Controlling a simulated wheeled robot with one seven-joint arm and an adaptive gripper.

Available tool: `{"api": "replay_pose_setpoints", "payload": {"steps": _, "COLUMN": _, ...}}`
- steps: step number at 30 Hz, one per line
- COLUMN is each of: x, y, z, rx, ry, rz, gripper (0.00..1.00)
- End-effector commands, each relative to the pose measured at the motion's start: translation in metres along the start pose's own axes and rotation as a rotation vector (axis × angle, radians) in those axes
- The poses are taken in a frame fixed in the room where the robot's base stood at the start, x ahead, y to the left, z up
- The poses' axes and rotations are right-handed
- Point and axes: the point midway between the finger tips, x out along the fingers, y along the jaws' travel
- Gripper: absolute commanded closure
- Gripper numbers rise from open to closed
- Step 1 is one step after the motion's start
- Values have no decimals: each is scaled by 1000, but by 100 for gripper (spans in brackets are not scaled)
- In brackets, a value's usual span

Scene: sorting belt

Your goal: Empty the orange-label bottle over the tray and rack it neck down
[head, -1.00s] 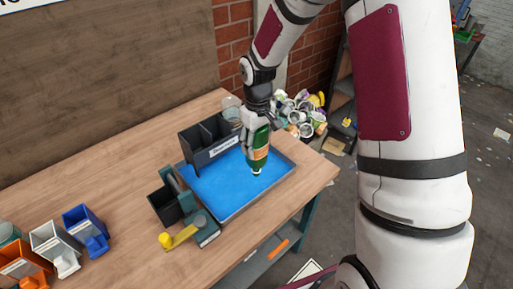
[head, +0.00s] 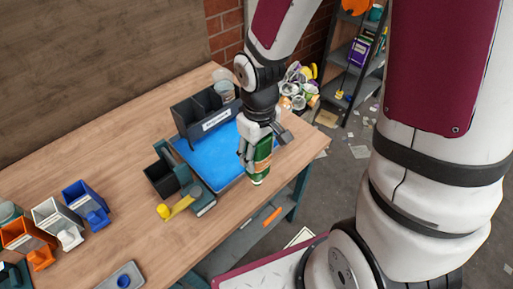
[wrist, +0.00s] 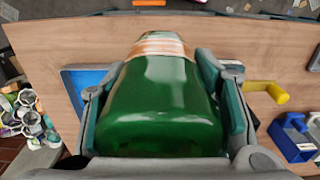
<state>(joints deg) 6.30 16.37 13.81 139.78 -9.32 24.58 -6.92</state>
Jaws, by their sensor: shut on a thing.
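The green bottle with an orange-and-white label (head: 262,155) is in my gripper (head: 254,153), with its neck pointing down. In the wrist view, the fingers stand on both sides of the green glass (wrist: 160,100), with the label beyond them; the neck is hidden. The blue-floored tray (head: 205,158) lies on the bench behind and left of the bottle, partly hidden by my gripper. The neck end appears near the tray's front right edge; its exact height is unclear. I cannot tell whether liquid remains. A dark compartment box with a white label (head: 190,113), possibly the rack, stands behind the tray.
A dark bin (head: 161,180) and a grey-green fixture with a yellow handle (head: 180,207) stand left of the tray. Blue (head: 86,200), white and orange bins sit farther left. A clear jar (head: 223,83) stands behind. The wooden bench (head: 120,150) has free room at mid-left.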

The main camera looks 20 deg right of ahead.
Motion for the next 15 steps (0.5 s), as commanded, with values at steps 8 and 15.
{"api": "replay_pose_setpoints", "payload": {"steps": 8, "x": -31, "y": -1, "z": 24, "rx": 2, "ry": 0, "rz": 0, "gripper": 67}}
{"api": "replay_pose_setpoints", "payload": {"steps": 15, "x": -54, "y": -1, "z": 40, "rx": 1, "ry": 1, "rz": 0, "gripper": 68}}
